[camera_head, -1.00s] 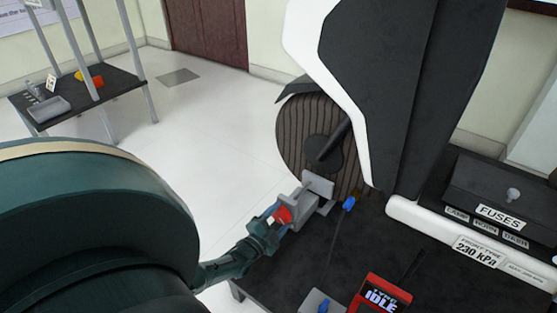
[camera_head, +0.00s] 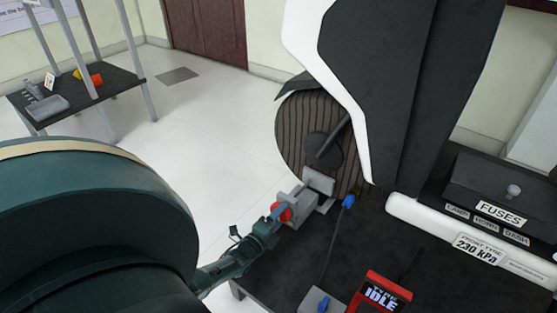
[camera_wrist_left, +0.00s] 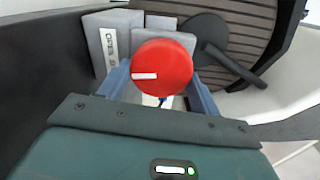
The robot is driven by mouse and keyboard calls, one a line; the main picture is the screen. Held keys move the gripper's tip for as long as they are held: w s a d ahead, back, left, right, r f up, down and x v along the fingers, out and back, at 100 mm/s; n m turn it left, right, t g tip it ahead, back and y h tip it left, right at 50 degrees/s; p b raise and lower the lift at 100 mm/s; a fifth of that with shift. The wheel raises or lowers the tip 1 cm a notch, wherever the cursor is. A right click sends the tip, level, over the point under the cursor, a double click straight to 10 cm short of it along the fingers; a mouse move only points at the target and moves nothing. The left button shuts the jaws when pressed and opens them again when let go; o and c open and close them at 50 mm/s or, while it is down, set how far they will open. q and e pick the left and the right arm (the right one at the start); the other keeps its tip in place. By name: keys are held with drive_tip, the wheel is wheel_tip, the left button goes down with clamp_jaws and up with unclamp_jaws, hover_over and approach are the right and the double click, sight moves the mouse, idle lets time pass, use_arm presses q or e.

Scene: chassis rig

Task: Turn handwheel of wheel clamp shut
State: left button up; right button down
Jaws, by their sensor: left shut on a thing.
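The wheel clamp (camera_head: 318,181) is a grey block with upright plates beside the wooden-brown ribbed wheel (camera_head: 304,122). Its red handwheel (camera_head: 282,211) faces my left gripper (camera_head: 275,214). In the left wrist view the handwheel (camera_wrist_left: 163,67) is a round red knob with a white mark pointing left. The two fingers of my left gripper (camera_wrist_left: 160,88) stand on either side of it, shut on it. A grey clamp block (camera_wrist_left: 106,45) with a partly hidden label stands behind. My right gripper does not show.
A black bench holds a red-framed tester reading IDLE (camera_head: 382,297), a blue-tipped cable (camera_head: 348,201) and a fuse box (camera_head: 502,190). A dark and white fairing (camera_head: 400,90) rises above the wheel.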

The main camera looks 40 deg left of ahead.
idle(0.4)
use_arm(q)
drive_tip(key=o, duration=1)
drive_tip(key=shift+s, duration=0.15)
